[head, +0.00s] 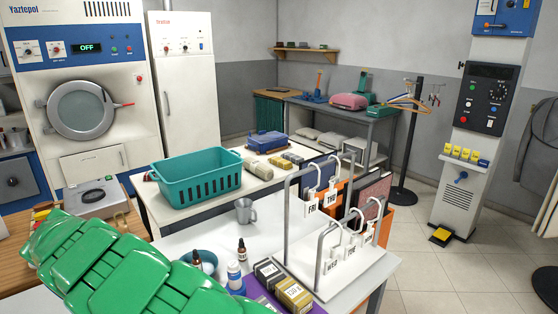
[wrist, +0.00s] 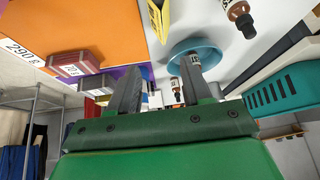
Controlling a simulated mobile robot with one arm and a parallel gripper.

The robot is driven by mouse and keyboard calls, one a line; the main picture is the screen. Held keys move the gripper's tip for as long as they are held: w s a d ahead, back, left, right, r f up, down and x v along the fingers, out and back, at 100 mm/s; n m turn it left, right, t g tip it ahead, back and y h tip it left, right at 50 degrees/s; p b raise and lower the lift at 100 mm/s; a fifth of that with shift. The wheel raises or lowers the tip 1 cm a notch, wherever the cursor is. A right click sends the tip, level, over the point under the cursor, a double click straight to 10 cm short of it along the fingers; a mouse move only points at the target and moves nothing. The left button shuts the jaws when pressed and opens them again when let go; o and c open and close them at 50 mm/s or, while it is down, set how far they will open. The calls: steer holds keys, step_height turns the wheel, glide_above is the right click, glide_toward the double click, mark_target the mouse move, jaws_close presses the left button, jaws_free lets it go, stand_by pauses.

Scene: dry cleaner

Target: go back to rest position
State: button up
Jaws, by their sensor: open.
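My gripper (wrist: 160,78) shows in the wrist view with its two dark fingers apart. No object appears held between them. My green arm (head: 110,262) fills the lower left of the head view, and its gripper end is not visible there. In the wrist view a blue bowl (wrist: 207,50) and a brown dropper bottle (wrist: 240,15) lie beyond the fingers.
The white table (head: 290,215) bears a grey mug (head: 245,211), bottles, small boxes (head: 294,294) and a hook rack with day tags (head: 330,262). A teal basket (head: 197,178) stands behind on another table. Open floor (head: 455,275) lies at right.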

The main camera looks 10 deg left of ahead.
steer(key=w+d+r+g, duration=0.1)
steer(key=w+d+r, duration=0.2)
steer(key=d, duration=0.3)
steer(key=w+d+r, duration=0.3)
steer(key=d, duration=0.3)
steer(key=s+d+r+g, duration=0.1)
steer(key=d+r, duration=0.3)
steer(key=d, duration=0.5)
steer(key=s+d+r+m+g, duration=0.1)
steer(key=d+r, duration=0.2)
steer(key=d, duration=0.7)
steer(key=s+d+r+g, duration=0.1)
steer(key=d+r, duration=0.3)
steer(key=d, duration=0.5)
steer(key=s+d+r+n+g+y, duration=0.1)
steer(key=s+d+y, duration=0.1)
steer(key=s+d, duration=0.7)
steer(key=s+d+r+n+g+y, duration=0.15)
steer(key=s+d, duration=0.45)
steer(key=s, duration=0.6)
steer(key=s+d+f+n, duration=0.2)
steer(key=s+f+n, duration=0.3)
steer(key=s, duration=0.6)
steer(key=shift+d+f+n, duration=0.35)
steer(key=shift+d+n, duration=0.05)
steer(key=shift+n, duration=0.15)
